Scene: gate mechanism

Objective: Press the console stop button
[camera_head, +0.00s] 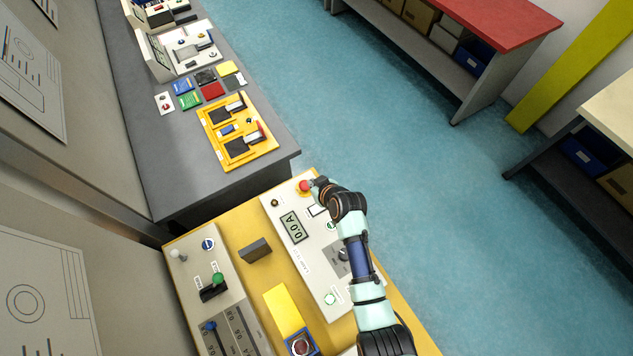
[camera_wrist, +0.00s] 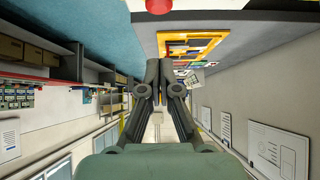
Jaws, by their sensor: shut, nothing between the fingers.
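The console is a white panel (camera_head: 316,256) with a grey display reading 0.0A, lying on the yellow table. In the wrist view the red button (camera_wrist: 159,5) shows at the top edge, partly cut off. My gripper (camera_head: 317,183) is just right of the button in the head view; whether they touch cannot be told. In the wrist view my gripper (camera_wrist: 160,72) has its fingertips together, with nothing between them. My arm covers part of the panel's right side.
A dark block (camera_head: 255,250) stands left of the panel. A lever panel (camera_head: 212,280) and a yellow block (camera_head: 283,309) are nearby. A grey bench (camera_head: 200,190) with yellow-framed modules lies beyond. Blue floor is open to the right.

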